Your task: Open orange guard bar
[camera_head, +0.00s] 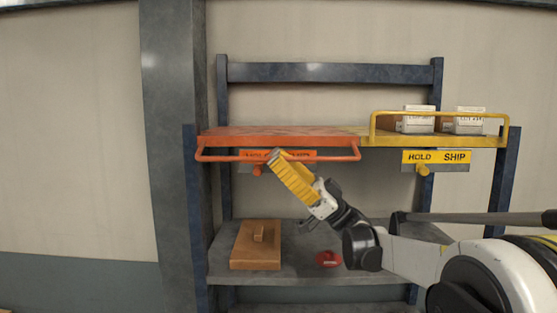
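The orange guard bar (215,154) is a thin rail with rounded ends along the front of the orange shelf half (240,134). It hangs slightly below the shelf edge. My gripper (275,155) reaches up from the lower right, its yellow part in front of the middle of the bar. It covers part of the bar and of an orange label plate (303,156) behind it. The fingertips are at the height of the bar, but they are too small to tell whether they are open or shut, or touch it.
A yellow guard bar (430,114) stands upright on the yellow shelf half at right, before boxes with white labels (416,119). A "HOLD SHIP" plate (436,157) hangs below. The lower shelf (290,264) holds a brown block (256,250) and a red object (328,259).

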